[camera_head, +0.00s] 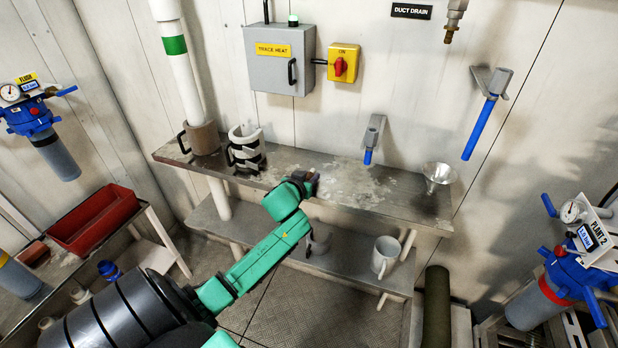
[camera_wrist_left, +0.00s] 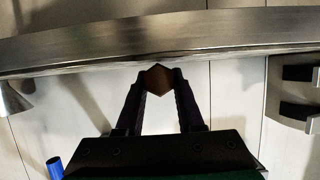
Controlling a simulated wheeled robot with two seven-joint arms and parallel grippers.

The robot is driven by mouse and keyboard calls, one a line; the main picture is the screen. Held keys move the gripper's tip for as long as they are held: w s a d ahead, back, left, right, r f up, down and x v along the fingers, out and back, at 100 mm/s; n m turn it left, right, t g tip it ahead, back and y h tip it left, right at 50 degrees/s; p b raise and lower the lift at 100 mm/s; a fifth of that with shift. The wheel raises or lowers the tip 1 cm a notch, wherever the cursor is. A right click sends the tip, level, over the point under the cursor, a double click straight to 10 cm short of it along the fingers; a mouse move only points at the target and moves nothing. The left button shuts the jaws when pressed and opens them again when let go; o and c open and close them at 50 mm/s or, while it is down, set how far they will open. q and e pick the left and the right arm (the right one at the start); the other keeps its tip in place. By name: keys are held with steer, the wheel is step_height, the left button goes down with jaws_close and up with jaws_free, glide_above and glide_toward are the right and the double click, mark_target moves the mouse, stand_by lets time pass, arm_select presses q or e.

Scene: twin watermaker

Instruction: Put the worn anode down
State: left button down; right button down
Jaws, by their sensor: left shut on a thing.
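My left gripper (camera_head: 308,178) reaches over the middle of the upper metal shelf (camera_head: 385,195) in the head view. In the left wrist view its two dark fingers are closed on a small brown, hexagonal-ended piece, the worn anode (camera_wrist_left: 158,79). The fingers hide its sides, and its length does not show. In the wrist view the anode's end overlaps the edge of a metal shelf (camera_wrist_left: 160,40); I cannot tell whether it touches. In the head view the anode is too small and covered to make out clearly. My right gripper is not in view.
A striped mug (camera_head: 246,148) and a brown mug (camera_head: 202,138) stand left on the shelf. A metal funnel (camera_head: 438,175) is at its right end, and a blue-handled tap (camera_head: 372,140) overhangs it. A red tray (camera_head: 95,222) is far left.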

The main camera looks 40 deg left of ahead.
arm_select(q)
steer(key=c, duration=0.5)
jaws_free()
